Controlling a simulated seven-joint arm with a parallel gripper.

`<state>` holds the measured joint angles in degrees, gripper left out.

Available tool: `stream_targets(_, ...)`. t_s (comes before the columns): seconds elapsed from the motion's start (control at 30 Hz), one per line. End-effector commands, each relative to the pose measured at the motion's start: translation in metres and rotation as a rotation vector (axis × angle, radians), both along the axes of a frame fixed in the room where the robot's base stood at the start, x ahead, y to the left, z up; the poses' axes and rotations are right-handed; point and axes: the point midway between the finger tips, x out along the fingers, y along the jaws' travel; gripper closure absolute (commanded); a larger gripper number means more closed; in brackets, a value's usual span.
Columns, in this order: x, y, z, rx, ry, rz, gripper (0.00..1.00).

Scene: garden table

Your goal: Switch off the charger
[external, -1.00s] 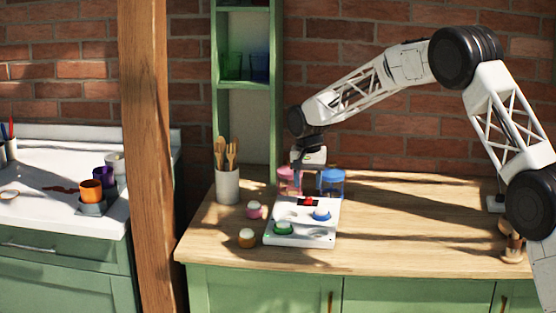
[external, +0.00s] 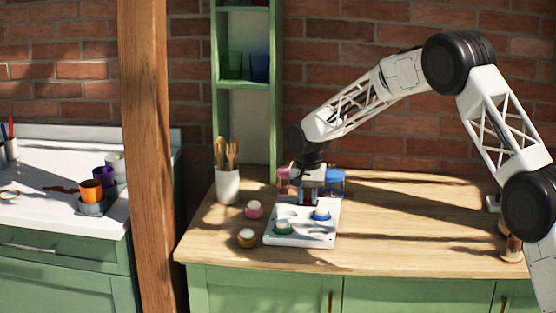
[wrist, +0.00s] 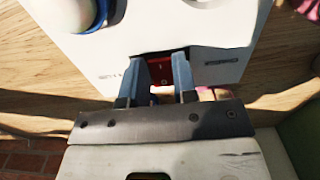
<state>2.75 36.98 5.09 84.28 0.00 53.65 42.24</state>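The charger (external: 302,237) is a white slab on the wooden counter. Its white top also shows in the wrist view (wrist: 205,30). A red rocker switch (wrist: 161,66) sits in a dark recess near its edge, between printed labels. My gripper (wrist: 158,75) is over the switch, its two blue-grey fingers apart with red showing between them. I cannot tell whether the fingertips touch it. In the external view my gripper (external: 312,196) is low over the charger's back part and hides the switch. A green-based item (external: 283,228) and a blue-based item (external: 321,215) sit on the charger.
A pink item (external: 254,210) and an orange-brown item (external: 246,238) stand left of the charger. A utensil pot (external: 227,186) is behind them. A pink jar (external: 284,176) and a blue jar (external: 335,182) stand close behind my gripper. The counter to the right is mostly clear.

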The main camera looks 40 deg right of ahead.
Motion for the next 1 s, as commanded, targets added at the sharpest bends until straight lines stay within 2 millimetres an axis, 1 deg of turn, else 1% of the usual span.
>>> stream_targets(0.03, 0.0000, 0.0000, 0.0000, 0.000, 0.000, 0.000, 0.81)
stream_targets(0.13, 0.0000, 0.0000, 0.0001, 0.000, 0.000, 0.000, 0.96)
stream_targets(0.17, 0.0000, 0.0000, 0.0001, 0.000, 0.000, 0.000, 0.98)
stream_targets(0.43, 0.0015, -0.0019, 0.0003, 0.035, 0.037, -0.002, 0.98)
stream_targets(0.77, 0.0042, -0.0049, 0.0017, 0.160, 0.163, -0.003, 0.98)
stream_targets(1.0, 0.0046, -0.0045, 0.0030, 0.185, 0.185, 0.000, 0.98)
